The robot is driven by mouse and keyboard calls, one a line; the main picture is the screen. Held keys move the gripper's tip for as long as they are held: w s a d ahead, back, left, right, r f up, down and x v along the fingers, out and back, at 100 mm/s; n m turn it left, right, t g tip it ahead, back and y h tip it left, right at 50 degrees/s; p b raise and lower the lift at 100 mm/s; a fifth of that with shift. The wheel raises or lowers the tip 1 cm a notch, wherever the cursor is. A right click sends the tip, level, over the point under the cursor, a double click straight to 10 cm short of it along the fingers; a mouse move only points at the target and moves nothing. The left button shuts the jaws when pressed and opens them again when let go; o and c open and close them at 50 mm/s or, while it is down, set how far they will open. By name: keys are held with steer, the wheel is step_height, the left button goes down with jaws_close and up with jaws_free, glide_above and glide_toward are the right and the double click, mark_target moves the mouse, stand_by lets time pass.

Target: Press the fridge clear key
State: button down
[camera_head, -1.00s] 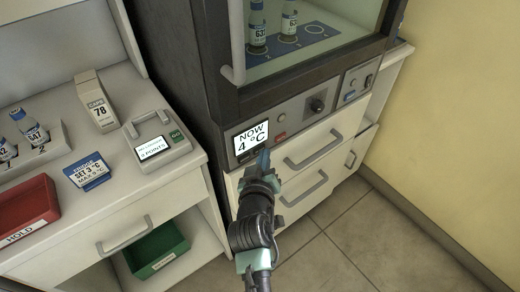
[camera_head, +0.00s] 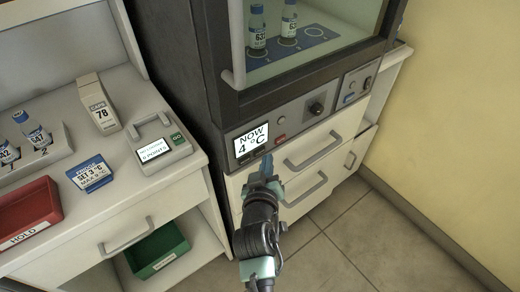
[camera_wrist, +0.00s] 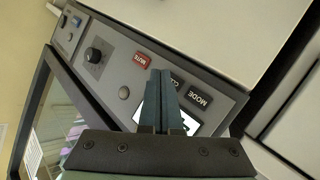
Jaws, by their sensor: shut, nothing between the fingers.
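The fridge control panel (camera_head: 300,115) has a lit display (camera_head: 251,140) reading "NOW 4 °C". In the wrist view, the dark clear key (camera_wrist: 178,80) shows only its first letters, with the fingers covering the rest. It sits between the dark MODE key (camera_wrist: 199,97) and the red MUTE key (camera_wrist: 142,59). My gripper (camera_head: 267,160) is shut and empty, just below and in front of the panel by the display. In the wrist view, its fingertips (camera_wrist: 160,73) overlap the clear key's edge; I cannot tell whether they touch it.
A black knob (camera_head: 317,108) and a round button (camera_wrist: 124,93) are on the panel. White drawers with handles (camera_head: 313,150) are below. Left is a bench with a small device (camera_head: 155,147), a blue card (camera_head: 90,173) and a red tray (camera_head: 28,207). The floor at right is clear.

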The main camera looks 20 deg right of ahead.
steer(key=s+p, duration=0.1)
steer(key=s+d+p, duration=0.1)
steer(key=s, duration=0.1)
steer(key=s+p, duration=0.1)
steer(key=p, duration=0.1)
steer(key=shift+s+d, duration=0.35)
stand_by(0.8)
